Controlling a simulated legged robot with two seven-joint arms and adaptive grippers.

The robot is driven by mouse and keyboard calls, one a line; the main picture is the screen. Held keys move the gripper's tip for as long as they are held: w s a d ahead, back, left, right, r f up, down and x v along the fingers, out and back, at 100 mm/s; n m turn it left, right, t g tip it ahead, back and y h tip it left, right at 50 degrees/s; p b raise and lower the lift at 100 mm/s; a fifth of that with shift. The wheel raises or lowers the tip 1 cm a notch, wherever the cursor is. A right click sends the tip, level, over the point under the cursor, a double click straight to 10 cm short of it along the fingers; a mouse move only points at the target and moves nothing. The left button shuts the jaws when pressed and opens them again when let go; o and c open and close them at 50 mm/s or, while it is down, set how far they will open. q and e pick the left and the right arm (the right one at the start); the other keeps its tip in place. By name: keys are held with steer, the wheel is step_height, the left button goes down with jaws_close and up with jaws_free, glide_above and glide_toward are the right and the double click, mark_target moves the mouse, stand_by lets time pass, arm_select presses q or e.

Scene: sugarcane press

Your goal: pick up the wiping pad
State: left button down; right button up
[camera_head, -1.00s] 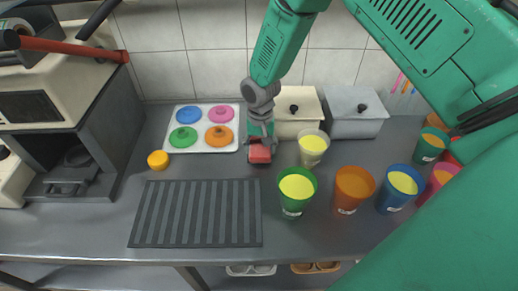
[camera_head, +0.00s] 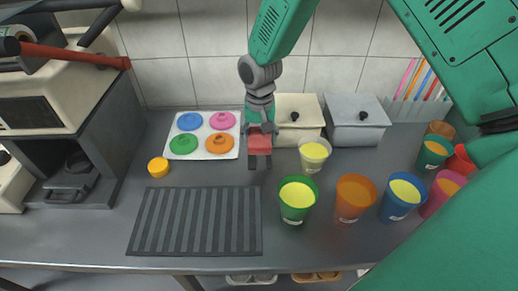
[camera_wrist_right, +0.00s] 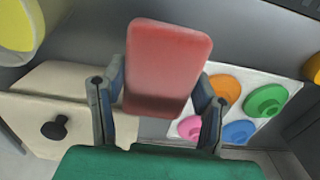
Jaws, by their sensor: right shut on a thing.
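The wiping pad (camera_head: 260,142) is a red block with rounded corners, seen in the head view in front of the cream container. My right gripper (camera_head: 259,157) is shut on it, with one finger on each side. In the right wrist view the pad (camera_wrist_right: 168,62) stands out between the two fingers of the gripper (camera_wrist_right: 157,108). The pad appears to be held above the grey counter. My left gripper is in neither view.
A white tray (camera_head: 206,156) with coloured lids lies left of the pad. Cream (camera_head: 298,133) and grey (camera_head: 355,135) lidded containers stand behind. Several cups, including a green one (camera_head: 296,213), stand to the right. A ribbed dark mat (camera_head: 195,220) lies in front; an orange-yellow cup (camera_head: 158,167) is left.

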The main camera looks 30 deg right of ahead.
steer(key=s+a, duration=0.2)
steer(key=a, duration=0.4)
steer(key=s+a+b, duration=0.1)
steer(key=s+a, duration=0.1)
steer(key=a, duration=0.4)
steer(key=s+a, duration=0.2)
steer(key=a, duration=0.4)
steer(key=shift+s+f, duration=0.15)
steer(key=shift+f, duration=0.05)
steer(key=shift+a, duration=0.1)
